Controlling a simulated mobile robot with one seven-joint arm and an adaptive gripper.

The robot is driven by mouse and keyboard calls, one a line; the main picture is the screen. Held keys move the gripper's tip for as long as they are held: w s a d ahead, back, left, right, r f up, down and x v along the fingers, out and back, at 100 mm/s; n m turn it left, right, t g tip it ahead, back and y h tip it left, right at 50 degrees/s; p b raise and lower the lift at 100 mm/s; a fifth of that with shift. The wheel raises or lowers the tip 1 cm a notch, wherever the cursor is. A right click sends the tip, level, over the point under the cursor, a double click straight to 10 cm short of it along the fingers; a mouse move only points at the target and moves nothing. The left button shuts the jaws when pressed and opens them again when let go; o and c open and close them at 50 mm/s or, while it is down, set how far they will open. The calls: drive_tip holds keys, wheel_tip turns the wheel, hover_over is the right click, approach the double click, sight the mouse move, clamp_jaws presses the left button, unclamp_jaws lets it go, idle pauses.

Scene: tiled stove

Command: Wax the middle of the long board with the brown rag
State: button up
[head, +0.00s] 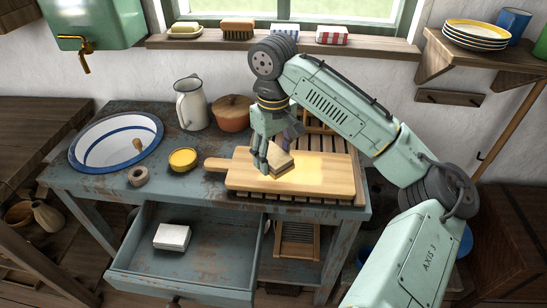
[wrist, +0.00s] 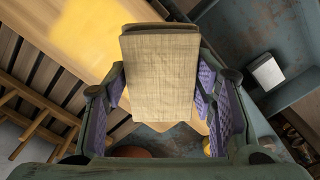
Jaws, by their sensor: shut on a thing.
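The long board (head: 325,183) lies on a slatted rack on the blue-grey table, its handle pointing left. A yellow glossy patch shows on its middle and right part, and also on the board in the wrist view (wrist: 88,35). My gripper (head: 270,158) is shut on the brown rag (head: 281,165), a folded pad held over the middle of the board. In the wrist view the rag (wrist: 160,75) sits between both purple-padded fingers. I cannot tell whether its lower edge touches the board. An open tin of yellow wax (head: 183,159) stands left of the board.
A drawer (head: 190,250) stands open at the front with a white block (head: 172,237) inside. The windowsill holds brushes and cloths.

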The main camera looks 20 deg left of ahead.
drive_tip(key=shift+r+b, duration=0.3)
drive_tip(key=shift+r, duration=0.95)
